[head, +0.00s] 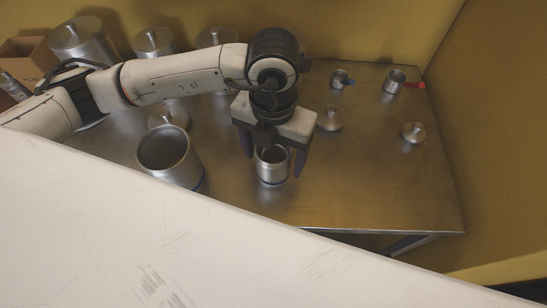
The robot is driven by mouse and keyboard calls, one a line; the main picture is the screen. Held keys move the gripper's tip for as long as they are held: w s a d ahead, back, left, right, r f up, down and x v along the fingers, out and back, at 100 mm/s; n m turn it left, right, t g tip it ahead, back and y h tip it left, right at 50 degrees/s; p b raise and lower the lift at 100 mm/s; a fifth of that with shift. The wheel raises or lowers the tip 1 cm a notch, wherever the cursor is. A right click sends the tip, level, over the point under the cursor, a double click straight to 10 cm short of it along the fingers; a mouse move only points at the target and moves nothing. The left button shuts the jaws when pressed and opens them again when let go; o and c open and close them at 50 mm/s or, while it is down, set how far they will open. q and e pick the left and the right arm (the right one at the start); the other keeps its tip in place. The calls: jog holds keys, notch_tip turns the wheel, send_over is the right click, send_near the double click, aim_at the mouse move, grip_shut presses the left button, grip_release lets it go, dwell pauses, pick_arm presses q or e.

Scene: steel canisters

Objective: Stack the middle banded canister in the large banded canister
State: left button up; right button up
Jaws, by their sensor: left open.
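The large banded canister (172,163) stands upright and open-topped on the steel table, left of centre, with a blue band near its base. The middle banded canister (272,167) stands upright to its right, a clear gap away, also with a blue band low down. My left gripper (273,163) reaches down from above at the middle canister, fingers open, one on each side of it. I cannot tell whether the fingers touch its wall. The gripper body hides part of the canister's far rim. My right gripper is out of view.
Lids with knobs lie behind the large canister (168,116) and at right (329,119), (413,132). Lidded canisters (84,42) and a cardboard box (36,52) are at back left. The table's (380,190) front right is clear.

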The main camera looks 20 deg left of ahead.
pick_arm(q)
jog(key=shift+f, duration=1.5)
jog(key=c, duration=1.3)
